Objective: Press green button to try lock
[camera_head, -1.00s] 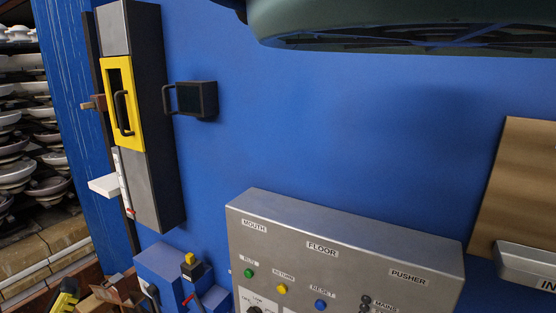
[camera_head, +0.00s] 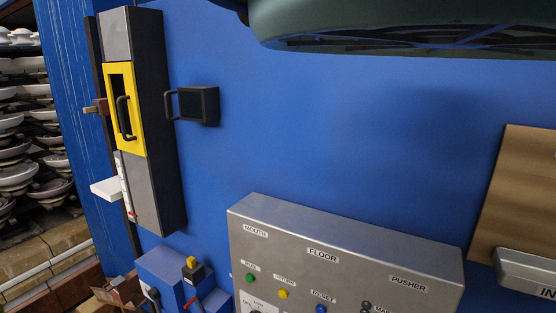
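A green button (camera_head: 250,278) sits at the left of the slanted grey control panel (camera_head: 345,250), under the "MOUTH" label. A yellow button (camera_head: 283,294) and a blue button (camera_head: 321,308) follow to its right. A tall grey and black lock unit (camera_head: 145,125) with a yellow frame (camera_head: 138,110) and a black handle (camera_head: 123,118) is on the blue wall at the upper left. A black block with a handle (camera_head: 197,105) is fixed to the wall right of it. My gripper is not in view.
A blue box with a yellow-topped black switch (camera_head: 193,268) stands left of the panel. Stacked insulators (camera_head: 18,150) are at the far left. A brown board (camera_head: 525,190) and a grey box (camera_head: 525,272) are at the right. The blue wall between is bare.

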